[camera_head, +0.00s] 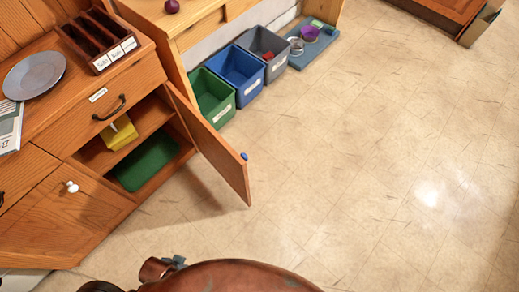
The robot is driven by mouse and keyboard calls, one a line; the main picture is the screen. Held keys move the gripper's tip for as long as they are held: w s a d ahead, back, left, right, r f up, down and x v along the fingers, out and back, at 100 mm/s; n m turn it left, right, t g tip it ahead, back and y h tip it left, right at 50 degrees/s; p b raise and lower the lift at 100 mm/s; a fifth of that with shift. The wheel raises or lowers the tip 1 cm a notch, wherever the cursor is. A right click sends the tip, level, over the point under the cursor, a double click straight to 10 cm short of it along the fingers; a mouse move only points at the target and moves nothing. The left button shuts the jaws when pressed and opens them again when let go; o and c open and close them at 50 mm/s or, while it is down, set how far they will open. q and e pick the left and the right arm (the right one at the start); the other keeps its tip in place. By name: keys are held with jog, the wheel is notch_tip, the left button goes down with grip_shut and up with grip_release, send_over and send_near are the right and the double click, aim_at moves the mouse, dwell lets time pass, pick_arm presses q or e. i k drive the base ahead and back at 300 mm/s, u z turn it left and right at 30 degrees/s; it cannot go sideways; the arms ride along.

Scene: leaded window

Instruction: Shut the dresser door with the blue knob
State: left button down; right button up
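The wooden dresser (140,75) stands at the left. Its door (212,148) is swung wide open, hinged on the right side of the cupboard opening and standing out over the floor. The blue knob (244,156) is near the door's free edge. Inside the open cupboard are a yellow object (121,133) on the upper shelf and a green tray or mat (146,161) at the bottom. Another door (68,200) with a white knob (72,187) is shut, to the left. I make out neither gripper; only parts of my own body show at the bottom edge.
Green (212,97), blue (237,74) and grey (265,50) bins stand behind the open door, beside a blue mat (314,47) with bowls. A plate (34,76) and a divided box (97,41) sit on the dresser. The tiled floor (340,170) to the right is clear.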

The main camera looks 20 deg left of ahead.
aim_at(231, 167)
jog(key=z, duration=1.05)
jog(key=i, duration=2.95)
jog(key=u, duration=3.9)
jog(key=k, duration=0.3)
jog(key=z, duration=0.05)
